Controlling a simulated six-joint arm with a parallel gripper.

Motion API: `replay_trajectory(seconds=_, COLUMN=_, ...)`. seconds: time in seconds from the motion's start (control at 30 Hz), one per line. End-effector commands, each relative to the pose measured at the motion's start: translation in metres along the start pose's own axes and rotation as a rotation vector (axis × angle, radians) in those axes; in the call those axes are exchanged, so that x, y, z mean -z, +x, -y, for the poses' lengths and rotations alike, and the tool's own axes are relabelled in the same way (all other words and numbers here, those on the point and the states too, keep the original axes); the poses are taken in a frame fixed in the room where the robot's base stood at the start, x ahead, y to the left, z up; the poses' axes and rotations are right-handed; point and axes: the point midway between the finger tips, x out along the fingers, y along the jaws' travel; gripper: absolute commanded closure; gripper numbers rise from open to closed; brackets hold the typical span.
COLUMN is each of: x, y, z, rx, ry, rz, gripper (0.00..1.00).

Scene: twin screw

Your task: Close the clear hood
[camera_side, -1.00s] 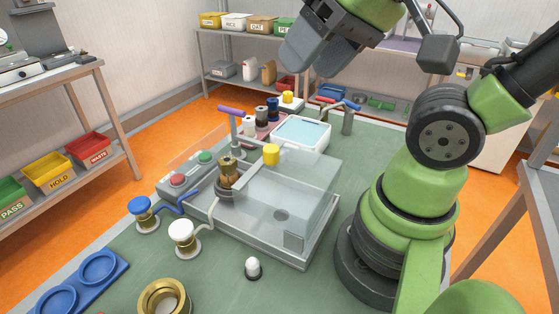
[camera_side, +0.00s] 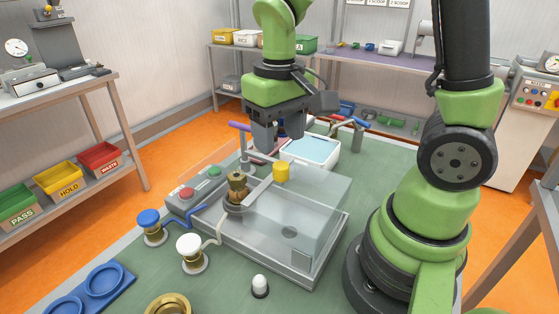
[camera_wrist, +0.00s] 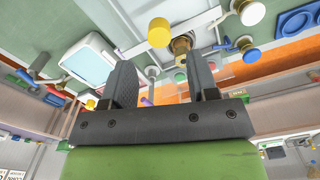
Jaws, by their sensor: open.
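The clear hood (camera_side: 318,215) is a see-through box over the right part of a grey machine base. A yellow knob (camera_side: 281,172) stands at its upper left; it also shows in the wrist view (camera_wrist: 159,33). A brass fitting (camera_side: 237,184) stands at the hood's left side and appears outside it. My gripper (camera_side: 279,130) points down above the machine's far side, behind and above the yellow knob. It is open and empty, with its two fingers apart in the wrist view (camera_wrist: 162,80). Contact with anything is not visible.
A purple-topped handle (camera_side: 239,127) stands close left of my gripper. A white tray with a pale blue surface (camera_side: 310,151) lies behind the hood. Blue (camera_side: 149,217) and white (camera_side: 189,246) knobs stand at left. A white-capped peg (camera_side: 260,284) stands in front.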

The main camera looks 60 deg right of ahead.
Motion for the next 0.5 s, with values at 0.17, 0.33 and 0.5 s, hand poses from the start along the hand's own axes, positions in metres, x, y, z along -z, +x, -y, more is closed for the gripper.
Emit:
replay_trajectory(seconds=0.17, x=-0.001, y=0.03, z=0.0, rx=-0.001, ry=-0.001, rz=0.005, gripper=0.46)
replay_trajectory(seconds=0.33, x=-0.001, y=0.049, z=0.0, rx=0.0, ry=-0.001, rz=0.002, gripper=0.46)
replay_trajectory(seconds=0.5, x=0.0, y=0.056, z=0.0, rx=0.002, ry=0.001, rz=-0.001, gripper=0.46)
